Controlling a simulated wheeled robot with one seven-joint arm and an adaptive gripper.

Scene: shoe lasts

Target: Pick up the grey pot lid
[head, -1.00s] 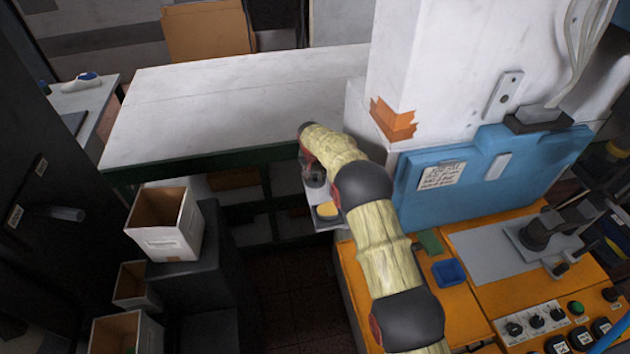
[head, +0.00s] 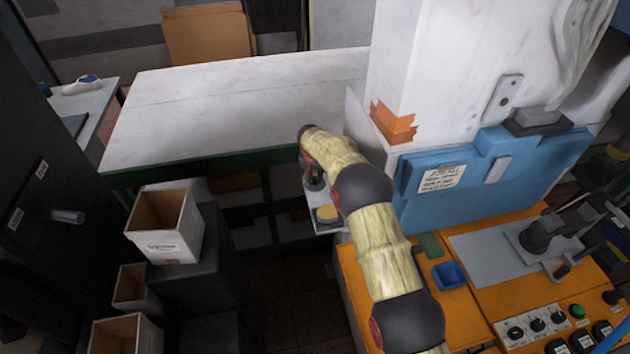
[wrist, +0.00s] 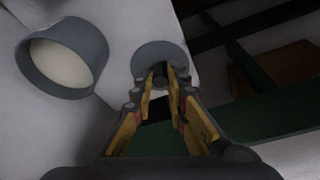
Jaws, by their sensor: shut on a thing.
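The grey pot lid (wrist: 150,57) is a round flat disc with a dark knob, seen at the centre top of the wrist view. My gripper (wrist: 164,76) is shut on the lid's knob, and its fingers hide part of the lid. In the head view the lid (head: 315,184) shows small and dark below my gripper (head: 311,171), partly hidden by my arm. Whether the lid touches the pale surface below is hard to tell.
A grey round pot with cream contents (wrist: 62,58) stands left of the lid on a small pale shelf (head: 326,228). A long white table (head: 220,105) lies behind. Open boxes (head: 165,225) stand left, and an orange machine (head: 360,275) with a blue panel (head: 490,175) stands right.

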